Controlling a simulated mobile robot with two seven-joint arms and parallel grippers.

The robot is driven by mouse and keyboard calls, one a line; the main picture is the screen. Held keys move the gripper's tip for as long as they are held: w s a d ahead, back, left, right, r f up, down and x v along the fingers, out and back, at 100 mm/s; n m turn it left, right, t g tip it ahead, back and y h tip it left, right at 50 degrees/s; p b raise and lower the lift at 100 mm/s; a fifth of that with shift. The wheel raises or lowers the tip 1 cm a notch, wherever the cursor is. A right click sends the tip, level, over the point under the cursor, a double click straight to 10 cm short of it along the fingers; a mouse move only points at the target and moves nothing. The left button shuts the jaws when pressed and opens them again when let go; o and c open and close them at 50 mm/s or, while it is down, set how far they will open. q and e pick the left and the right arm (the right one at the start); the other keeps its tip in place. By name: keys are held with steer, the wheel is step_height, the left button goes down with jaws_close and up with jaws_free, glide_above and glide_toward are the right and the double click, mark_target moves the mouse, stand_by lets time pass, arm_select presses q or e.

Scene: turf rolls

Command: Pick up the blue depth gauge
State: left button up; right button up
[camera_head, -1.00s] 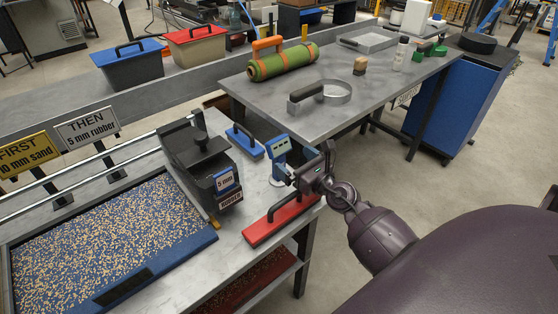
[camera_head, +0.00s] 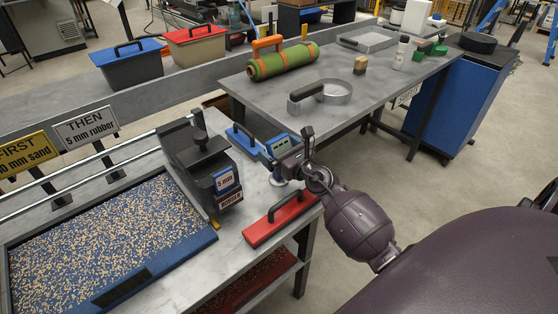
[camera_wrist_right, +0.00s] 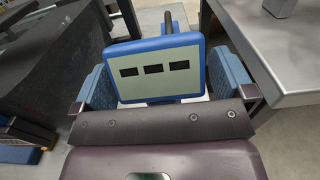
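The blue depth gauge (camera_head: 279,146) stands upright on its round foot near the right end of the front bench. It has a pale face with dark display windows. My right gripper (camera_head: 284,154) is at the gauge's head, coming from the right. In the right wrist view the gauge (camera_wrist_right: 155,70) sits between the two blue-padded fingers of my right gripper (camera_wrist_right: 162,86), which are spread wide on either side of it. Whether the pads touch its sides is hard to tell. My left gripper is out of view.
A dark hopper (camera_head: 203,165) marked "5 mm" stands to the left. A grey table (camera_head: 345,119) lies beyond the gap.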

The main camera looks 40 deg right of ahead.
steer(key=c, duration=0.7)
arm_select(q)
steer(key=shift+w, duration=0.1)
arm_select(e)
steer(key=shift+c, duration=1.4)
